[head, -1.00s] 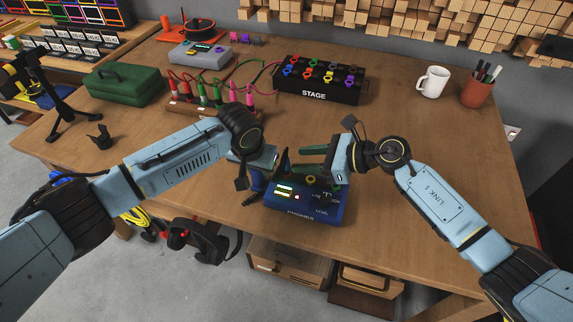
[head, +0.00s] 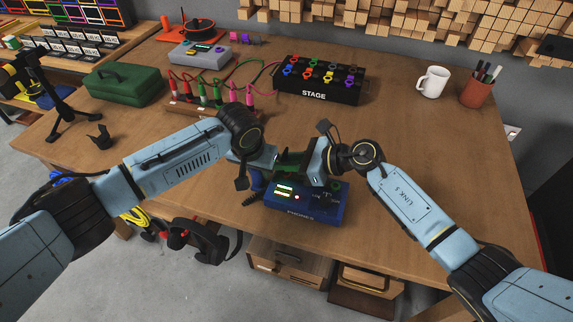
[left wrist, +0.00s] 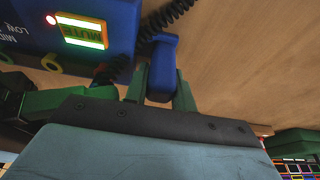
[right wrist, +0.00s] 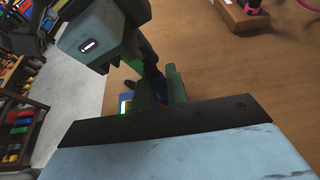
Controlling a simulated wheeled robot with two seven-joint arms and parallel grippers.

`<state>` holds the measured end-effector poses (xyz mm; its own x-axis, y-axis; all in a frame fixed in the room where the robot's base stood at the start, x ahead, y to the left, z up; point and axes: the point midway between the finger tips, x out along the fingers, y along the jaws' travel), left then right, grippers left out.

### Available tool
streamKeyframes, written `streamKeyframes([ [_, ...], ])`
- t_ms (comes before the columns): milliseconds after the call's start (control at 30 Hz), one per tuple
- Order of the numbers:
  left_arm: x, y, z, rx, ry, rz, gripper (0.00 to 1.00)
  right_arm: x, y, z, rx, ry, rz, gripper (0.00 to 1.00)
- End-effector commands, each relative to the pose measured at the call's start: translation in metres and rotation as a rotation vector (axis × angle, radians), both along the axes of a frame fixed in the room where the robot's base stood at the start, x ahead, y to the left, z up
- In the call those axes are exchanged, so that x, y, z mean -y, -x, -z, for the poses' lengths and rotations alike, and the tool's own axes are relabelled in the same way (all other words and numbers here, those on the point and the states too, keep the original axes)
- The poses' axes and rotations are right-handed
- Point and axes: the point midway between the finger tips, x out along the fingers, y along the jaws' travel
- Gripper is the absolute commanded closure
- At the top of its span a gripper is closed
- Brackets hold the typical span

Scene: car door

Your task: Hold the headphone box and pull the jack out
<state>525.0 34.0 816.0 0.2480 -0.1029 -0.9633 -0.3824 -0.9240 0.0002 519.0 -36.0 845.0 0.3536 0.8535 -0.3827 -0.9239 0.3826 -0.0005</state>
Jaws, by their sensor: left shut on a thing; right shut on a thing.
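The headphone box (head: 306,205), blue with lit panels, sits near the table's front edge. It also shows in the left wrist view (left wrist: 105,25). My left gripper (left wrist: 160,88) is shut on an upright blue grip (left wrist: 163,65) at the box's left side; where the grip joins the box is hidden. A black coiled cord (left wrist: 160,20) runs behind that grip toward the box's rear. My right gripper (head: 288,165) is shut just above the box's rear, on what appears to be the jack; its fingers mostly hide it. In the right wrist view its green fingers (right wrist: 160,88) are close together.
A black STAGE box (head: 315,95), a rack of coloured plugs (head: 210,110) and a green case (head: 125,85) stand farther back. A white mug (head: 432,82) and a pen cup (head: 475,92) are at the back right. The table's right half is clear.

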Motion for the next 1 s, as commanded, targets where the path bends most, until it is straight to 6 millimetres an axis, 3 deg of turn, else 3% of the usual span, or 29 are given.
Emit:
streamKeyframes([
  [267, 0.0, 0.0, 0.0, -0.001, -0.001, -0.001, 1.0, 0.0, 0.0, -0.001, 0.0, 0.0, 0.0, 1.0],
  [433, -0.001, 0.0, 0.001, -0.001, -0.001, -0.001, 1.0, 0.001, 0.0, -0.017, 0.004, 0.001, -0.001, 1.0],
  [1000, -0.001, 0.0, 0.001, -0.001, -0.001, -0.001, 1.0, 0.135, 0.056, -0.014, -0.003, 0.004, 0.002, 1.0],
])
